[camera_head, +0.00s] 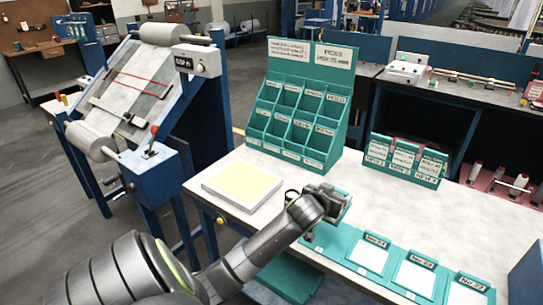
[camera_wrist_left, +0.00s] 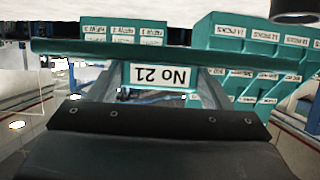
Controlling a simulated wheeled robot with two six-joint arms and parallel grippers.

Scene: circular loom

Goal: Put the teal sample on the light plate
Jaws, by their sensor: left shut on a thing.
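The teal sample (camera_wrist_left: 240,56), labelled No 21, shows upside down across the left wrist view, between the fingers of my left gripper (camera_wrist_left: 160,95). In the head view my left gripper (camera_head: 335,203) is over the table, to the right of the light plate, and is shut on the sample; gripper and arm hide most of the sample there. The light plate (camera_head: 240,187) is a pale yellow panel in a white frame, flat on the table at its left end, with nothing on it. My right gripper is not in view.
A teal rack strip (camera_head: 322,240) with several numbered slots runs along the table's front edge; other samples (camera_head: 416,278) lie in it. A tall teal pigeonhole stand (camera_head: 303,105) and a small teal card holder (camera_head: 405,160) stand behind. The white tabletop (camera_head: 345,172) between them is clear.

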